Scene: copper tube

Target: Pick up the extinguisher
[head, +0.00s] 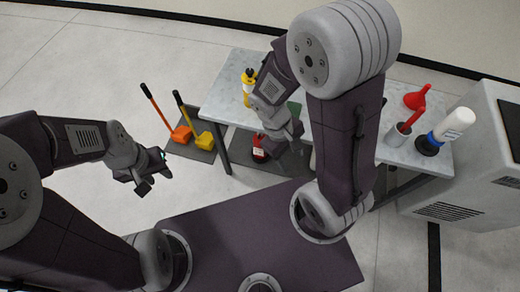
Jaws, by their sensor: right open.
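A small red extinguisher (260,150) with a pale label stands low, at the front of the grey table. Only part of it shows, because my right arm and the table hide its top. My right gripper (290,143) is open and hangs just to the right of the extinguisher in the picture; I cannot tell if they touch. My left gripper (156,181) is open and empty over the bare floor, well to the left of the extinguisher.
An orange tool (180,133) and a yellow tool (203,139) stand at left. A grey cabinet (470,185) is at right.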

